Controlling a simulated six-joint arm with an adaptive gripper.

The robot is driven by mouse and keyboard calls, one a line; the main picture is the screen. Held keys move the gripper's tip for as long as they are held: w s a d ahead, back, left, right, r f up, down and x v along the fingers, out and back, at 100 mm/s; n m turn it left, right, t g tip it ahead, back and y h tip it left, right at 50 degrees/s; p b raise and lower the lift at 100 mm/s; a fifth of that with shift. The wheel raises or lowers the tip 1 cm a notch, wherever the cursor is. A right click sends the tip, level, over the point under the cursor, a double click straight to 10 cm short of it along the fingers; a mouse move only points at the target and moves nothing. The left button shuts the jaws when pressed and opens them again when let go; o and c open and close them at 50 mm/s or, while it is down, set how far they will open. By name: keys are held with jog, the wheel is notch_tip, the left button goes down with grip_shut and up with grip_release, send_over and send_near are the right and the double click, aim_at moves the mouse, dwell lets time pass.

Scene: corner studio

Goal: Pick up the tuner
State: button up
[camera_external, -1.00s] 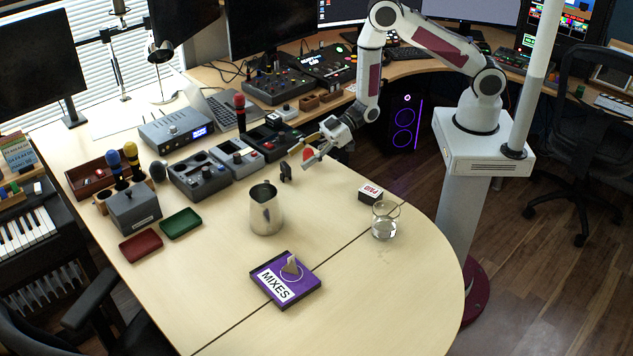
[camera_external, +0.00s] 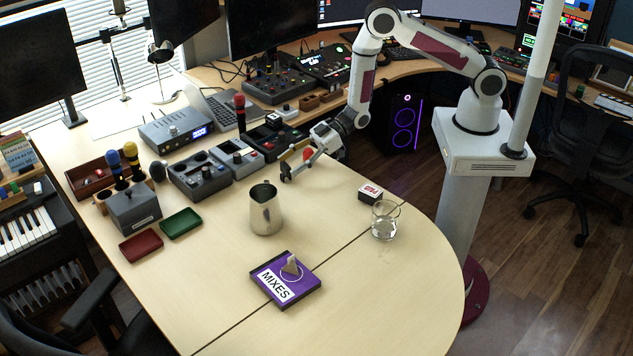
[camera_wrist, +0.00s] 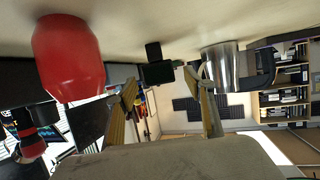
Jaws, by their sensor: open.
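The tuner is a small black clip-like thing on the table. In the wrist view the tuner (camera_wrist: 156,66) shows just beyond and between my fingertips. In the external view the tuner (camera_external: 285,170) is partly hidden by the fingers. My gripper (camera_external: 288,167) is open and low over the table, with its fingers around or just short of the tuner; I cannot tell which. In the wrist view my gripper (camera_wrist: 162,82) has its two yellowish fingers apart, with nothing clasped.
A red rounded object (camera_wrist: 68,58) is close beside my gripper. A metal pitcher (camera_external: 265,210) stands nearby. Grey pedal boxes (camera_external: 200,176) lie to the left. A small card box (camera_external: 370,192) and a glass (camera_external: 385,220) are to the right. The front table is mostly clear.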

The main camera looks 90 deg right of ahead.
aim_at(288, 165)
jog(key=shift+x, duration=1.7)
jog(key=c, duration=1.1)
